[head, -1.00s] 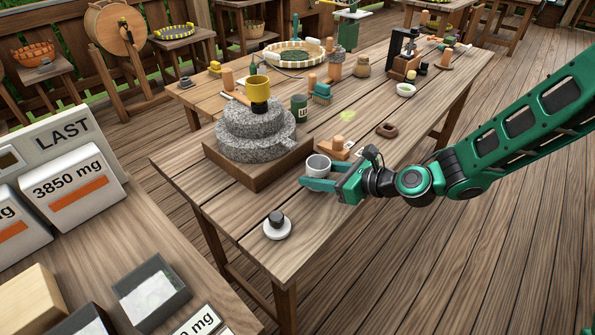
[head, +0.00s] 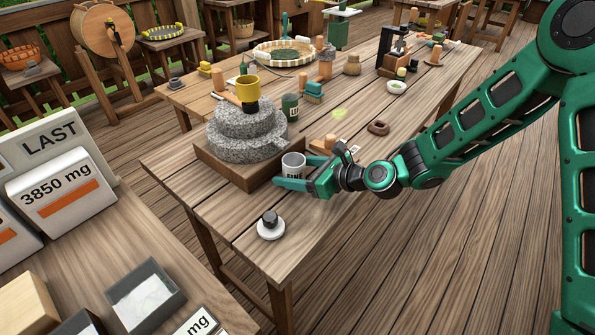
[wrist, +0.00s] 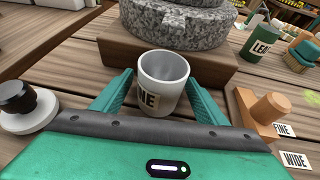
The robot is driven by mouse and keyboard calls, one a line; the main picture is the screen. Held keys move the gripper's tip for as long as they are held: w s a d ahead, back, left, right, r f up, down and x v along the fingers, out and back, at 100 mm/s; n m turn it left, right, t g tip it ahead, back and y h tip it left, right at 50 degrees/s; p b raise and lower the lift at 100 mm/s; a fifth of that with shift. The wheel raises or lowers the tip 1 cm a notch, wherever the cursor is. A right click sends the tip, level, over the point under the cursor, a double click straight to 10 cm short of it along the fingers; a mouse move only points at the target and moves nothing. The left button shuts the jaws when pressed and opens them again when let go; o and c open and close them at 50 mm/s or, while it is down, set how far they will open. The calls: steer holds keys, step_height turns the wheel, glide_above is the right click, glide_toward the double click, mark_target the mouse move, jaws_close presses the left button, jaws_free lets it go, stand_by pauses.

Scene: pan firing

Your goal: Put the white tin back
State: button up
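My gripper (head: 300,172) is around the tin, one finger on each side. In the wrist view the gripper (wrist: 161,80) looks open, with a narrow gap at the left finger; contact at the right finger is hard to tell. In the head view the near finger hides the tin's lower part.
The stone mill (head: 243,130) on its wooden base is close behind the tin. A wooden block (wrist: 264,112) with FINE and WIDE tags is to the right. A white dish with a black knob (head: 270,225) is at the front. A green tin (head: 290,107) stands behind.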

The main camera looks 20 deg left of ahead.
steer(key=shift+d+r, duration=0.1)
steer(key=v, duration=1.1)
steer(key=shift+s+d+r, duration=0.1)
steer(key=shift+d+r, duration=0.05)
steer(key=shift+d, duration=0.2)
steer(key=s+d+n+h, duration=0.2)
steer(key=d+n+h, duration=0.8)
steer(key=d, duration=2)
steer(key=s+d+r+n+g+h, duration=0.1)
steer(key=s+d+r+n+g, duration=0.1)
steer(key=s+d, duration=0.8)
steer(key=s+d+r+n+g+h, duration=0.1)
steer(key=s+d+r+n+g, duration=0.1)
steer(key=s+d+r, duration=0.3)
steer(key=s+d+n, duration=0.1)
steer(key=s+d, duration=0.3)
steer(key=s, duration=0.3)
steer(key=shift+d+h, duration=0.3)
steer(key=shift+d, duration=0.1)
